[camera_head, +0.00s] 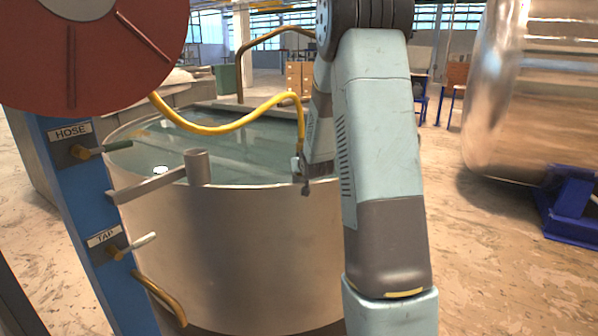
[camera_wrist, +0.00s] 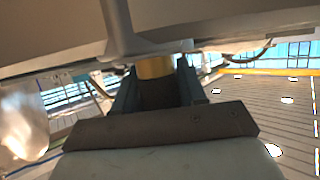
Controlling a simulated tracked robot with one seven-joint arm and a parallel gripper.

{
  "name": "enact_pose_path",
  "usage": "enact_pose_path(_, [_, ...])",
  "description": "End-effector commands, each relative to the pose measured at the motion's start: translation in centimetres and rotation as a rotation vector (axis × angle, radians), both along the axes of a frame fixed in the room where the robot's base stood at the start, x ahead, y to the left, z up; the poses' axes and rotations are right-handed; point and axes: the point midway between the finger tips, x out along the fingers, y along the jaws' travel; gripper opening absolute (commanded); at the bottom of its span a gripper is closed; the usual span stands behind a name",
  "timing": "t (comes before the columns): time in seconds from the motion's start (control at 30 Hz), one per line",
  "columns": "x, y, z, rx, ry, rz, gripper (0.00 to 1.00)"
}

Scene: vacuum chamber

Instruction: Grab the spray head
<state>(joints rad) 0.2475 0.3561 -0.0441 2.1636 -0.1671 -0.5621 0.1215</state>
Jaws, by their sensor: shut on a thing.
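The yellow hose (camera_head: 225,128) runs from the red reel over the tank and down to my gripper (camera_head: 303,173), by the tank's near rim. There my gripper is shut on the spray head at the hose's end. The spray head is mostly hidden by my arm in the head view. In the wrist view, a brass-coloured round part of the spray head (camera_wrist: 155,68) shows between my two dark fingers.
The round metal tank (camera_head: 235,245) holds greenish liquid. An empty-looking holder tube (camera_head: 197,167) stands on a bracket at its rim. The blue post carries HOSE (camera_head: 85,151) and TAP (camera_head: 118,247) levers, under the red reel (camera_head: 95,60). A large shiny vessel (camera_head: 530,100) stands right.

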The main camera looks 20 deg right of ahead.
Motion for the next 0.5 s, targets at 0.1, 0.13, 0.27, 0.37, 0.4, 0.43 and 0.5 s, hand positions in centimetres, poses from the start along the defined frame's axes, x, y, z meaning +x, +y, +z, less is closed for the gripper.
enact_pose_path(0.1, [-0.01, -0.01, -0.01, 0.0, 0.0, 0.0, 0.14])
enact_pose_path(0.13, [-0.01, -0.01, -0.01, 0.0, 0.0, 0.0, 0.11])
enact_pose_path(0.27, [-0.01, -0.01, -0.01, 0.0, 0.0, 0.0, 0.0])
enact_pose_path(0.37, [0.01, -0.02, 0.05, 0.0, -0.001, 0.0, 0.0])
enact_pose_path(0.4, [0.01, -0.02, 0.05, 0.0, -0.001, 0.0, 0.0])
enact_pose_path(0.43, [0.01, -0.02, 0.05, 0.0, -0.001, 0.0, 0.0])
enact_pose_path(0.5, [0.0, -0.02, 0.13, 0.0, -0.001, 0.0, 0.0])
